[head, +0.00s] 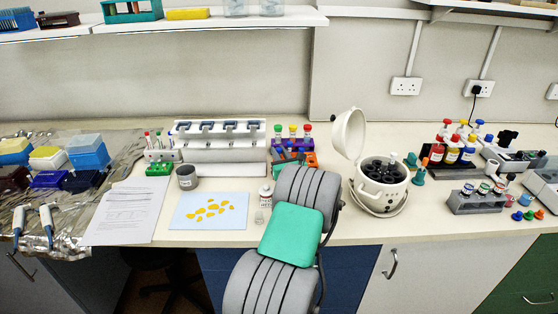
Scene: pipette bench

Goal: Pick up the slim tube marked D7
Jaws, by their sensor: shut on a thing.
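I cannot make out the mark D7 on any tube in the head view. Tubes with red, yellow and green caps (293,131) stand upright in a purple rack (275,143) behind my arm. My grey ribbed arm with a green panel reaches up from the bottom centre over the bench edge. My gripper does not show, and neither does anything it may hold. The arm hides part of the bench and the orange items behind it.
An open-lidded centrifuge (382,190) stands right of my arm, with a vial rack (477,200) further right. A white bottle (265,194) and small glass vial (259,217) stand close left.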

